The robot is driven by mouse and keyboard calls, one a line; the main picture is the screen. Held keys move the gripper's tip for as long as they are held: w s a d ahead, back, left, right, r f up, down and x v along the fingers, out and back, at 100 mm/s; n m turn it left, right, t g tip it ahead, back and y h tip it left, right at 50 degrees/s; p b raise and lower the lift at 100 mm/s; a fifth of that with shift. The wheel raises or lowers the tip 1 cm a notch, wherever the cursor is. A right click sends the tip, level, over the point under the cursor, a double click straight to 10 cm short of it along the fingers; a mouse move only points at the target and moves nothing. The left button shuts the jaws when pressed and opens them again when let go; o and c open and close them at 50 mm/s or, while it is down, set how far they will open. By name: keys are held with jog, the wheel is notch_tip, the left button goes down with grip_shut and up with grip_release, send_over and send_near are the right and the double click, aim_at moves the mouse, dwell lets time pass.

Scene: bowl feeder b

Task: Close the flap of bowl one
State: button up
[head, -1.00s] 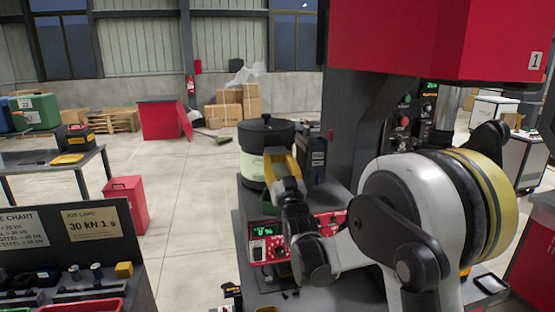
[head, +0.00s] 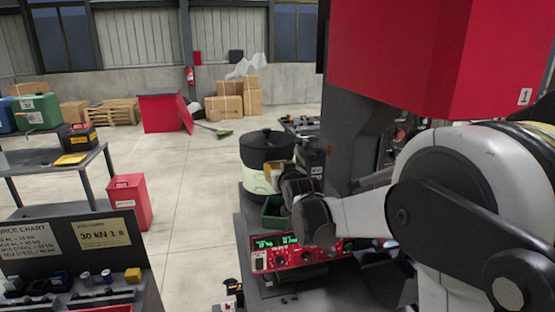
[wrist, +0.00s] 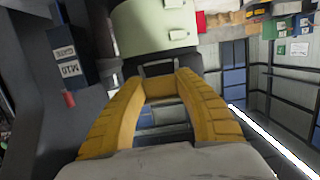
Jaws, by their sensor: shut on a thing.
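The bowl feeder, with a black round top (head: 266,150) and a pale green base (head: 256,182), stands behind the red control box in the head view. Its pale green body also shows at the top of the wrist view (wrist: 150,25). In the wrist view my gripper (wrist: 158,82) has its yellow fingers curved together, with the tips at a dark bracket-like part (wrist: 158,68) beside the bowl. It is shut on this part, which looks like the flap's handle. I cannot tell how far the flap stands open.
The red control box (head: 300,256) with a green display sits close below my wrist. A green bin (head: 272,213) is near the bowl's base. The red press head (head: 420,50) overhangs at right.

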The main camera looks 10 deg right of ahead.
aim_at(274, 158)
jog(key=r+g+p, duration=0.1)
jog(key=p, duration=0.1)
jog(key=w+g+p, duration=0.1)
jog(key=g+p, duration=0.1)
jog(key=shift+r+g, duration=0.3)
jog(key=shift+r, duration=0.05)
jog(key=g+p, duration=0.1)
jog(key=w+g+p, duration=0.1)
jog(key=p, duration=0.1)
jog(key=shift+r+g, duration=0.2)
jog(key=shift+g, duration=0.2)
jog(key=g+p, duration=0.1)
jog(key=w+g+p, duration=0.1)
jog(key=g+p, duration=0.1)
jog(key=shift+w+f+g+p, duration=0.1)
jog(key=shift+w+g+p, duration=0.1)
jog(key=shift+g+p, duration=0.5)
jog(key=shift+w+f+g+p, duration=0.1)
jog(key=shift+w+g+p, duration=0.1)
jog(key=shift+g+p, duration=0.5)
jog(key=o, duration=1.2)
jog(key=shift+w, duration=0.1)
jog(key=v, duration=1.2)
